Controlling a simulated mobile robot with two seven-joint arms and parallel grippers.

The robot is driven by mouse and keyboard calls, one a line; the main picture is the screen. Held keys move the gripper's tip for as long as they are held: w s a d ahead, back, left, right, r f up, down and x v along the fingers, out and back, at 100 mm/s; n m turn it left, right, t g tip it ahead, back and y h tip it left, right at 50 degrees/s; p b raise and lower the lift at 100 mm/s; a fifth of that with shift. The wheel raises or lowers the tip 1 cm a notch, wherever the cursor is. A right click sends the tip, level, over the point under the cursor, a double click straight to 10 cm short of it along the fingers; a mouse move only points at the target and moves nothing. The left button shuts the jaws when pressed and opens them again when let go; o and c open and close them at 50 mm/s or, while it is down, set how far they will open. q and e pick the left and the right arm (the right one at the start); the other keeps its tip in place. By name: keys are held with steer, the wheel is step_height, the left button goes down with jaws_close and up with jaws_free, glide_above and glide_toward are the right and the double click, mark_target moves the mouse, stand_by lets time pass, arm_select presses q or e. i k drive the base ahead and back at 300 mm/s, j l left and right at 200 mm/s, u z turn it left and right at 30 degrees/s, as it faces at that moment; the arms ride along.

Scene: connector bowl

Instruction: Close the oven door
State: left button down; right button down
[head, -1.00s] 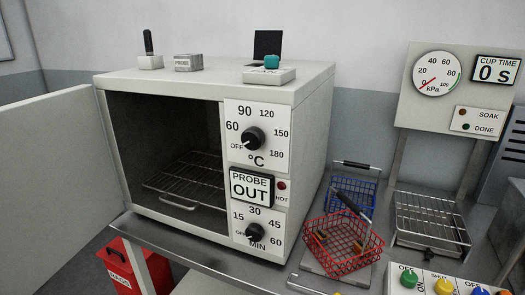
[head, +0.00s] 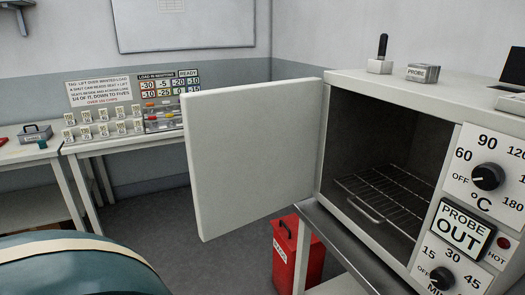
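The oven (head: 345,115) stands on a bench at the right of the head view, cut off by the right edge. Its white door (head: 252,155) is wide open, swung out to the left from the left side of the opening. The dark interior shows an empty wire rack (head: 390,196) with a handle loop at its front. The oven panel has a temperature knob (head: 488,177), a display reading PROBE OUT (head: 461,227) and a minute knob (head: 442,278). Neither of my grippers is in view.
A red bin (head: 296,255) stands on the floor below the door. A table with labelled cards (head: 103,126) and a rack of coloured pieces (head: 163,114) is at the back left. A dark teal rounded part, probably my arm, fills the lower left. Floor between is clear.

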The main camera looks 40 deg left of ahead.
mark_target(251, 149)
steer(key=j+z, duration=0.1)
steer(key=j, duration=0.4)
steer(key=k+j, duration=0.1)
steer(key=j, duration=0.4)
steer(key=j+z, duration=0.15)
steer(key=j, duration=0.4)
steer(key=k+j+z, duration=0.1)
steer(key=j, duration=0.4)
steer(key=j+z, duration=0.25)
steer(key=j, duration=0.8)
steer(key=i+j, duration=0.15)
steer(key=i+j+z, duration=0.1)
steer(key=j, duration=0.3)
steer(key=i+j, duration=0.2)
steer(key=k+j, duration=0.1)
steer(key=k, duration=0.15)
steer(key=z, duration=0.05)
